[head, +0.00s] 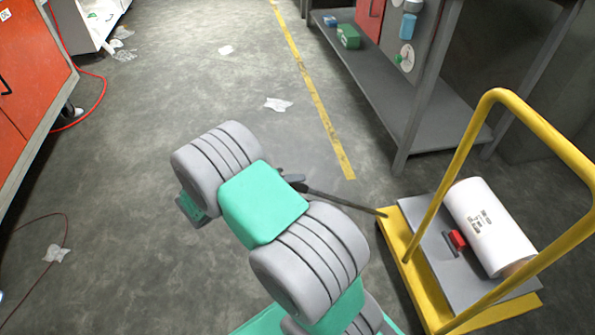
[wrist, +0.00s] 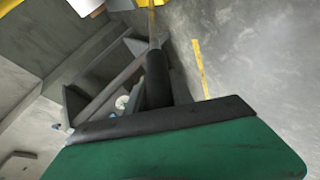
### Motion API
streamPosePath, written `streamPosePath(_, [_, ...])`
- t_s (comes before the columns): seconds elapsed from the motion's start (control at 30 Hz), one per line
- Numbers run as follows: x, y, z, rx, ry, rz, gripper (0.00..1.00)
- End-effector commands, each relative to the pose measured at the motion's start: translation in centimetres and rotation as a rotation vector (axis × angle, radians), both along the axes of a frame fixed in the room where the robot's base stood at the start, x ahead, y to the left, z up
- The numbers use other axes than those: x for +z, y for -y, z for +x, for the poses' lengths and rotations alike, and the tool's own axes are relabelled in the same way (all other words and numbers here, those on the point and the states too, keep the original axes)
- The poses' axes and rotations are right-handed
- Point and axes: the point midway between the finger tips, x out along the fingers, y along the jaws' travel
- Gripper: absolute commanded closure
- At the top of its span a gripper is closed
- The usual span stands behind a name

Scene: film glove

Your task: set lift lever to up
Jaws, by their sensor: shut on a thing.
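The lift lever (head: 340,201) is a thin dark bar that runs from the yellow cart's near-left edge to my gripper. It slopes slightly upward away from the cart. In the wrist view its black grip (wrist: 157,78) lies between my fingers. My gripper (head: 292,178) is shut on the lever's free end, and my grey and teal arm hides most of it in the head view. The cart (head: 395,235) has a yellow frame, a tall yellow push handle and a grey deck.
A white roll (head: 485,225) and a small red block (head: 457,240) are on the cart's deck. A grey shelf unit (head: 400,105) stands behind the cart. An orange cabinet (head: 30,75) is at the left. Paper scraps (head: 278,104) lie on otherwise open floor.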

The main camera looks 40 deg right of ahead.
Motion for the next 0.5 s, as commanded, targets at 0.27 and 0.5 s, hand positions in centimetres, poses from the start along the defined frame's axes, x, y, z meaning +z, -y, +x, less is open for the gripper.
streamPosePath(0.27, [-2.89,-0.62,-1.29,-0.018,-0.053,-0.043,1.00])
streamPosePath(0.5, [-2.83,-0.45,-1.41,-0.024,-0.054,-0.046,1.00])
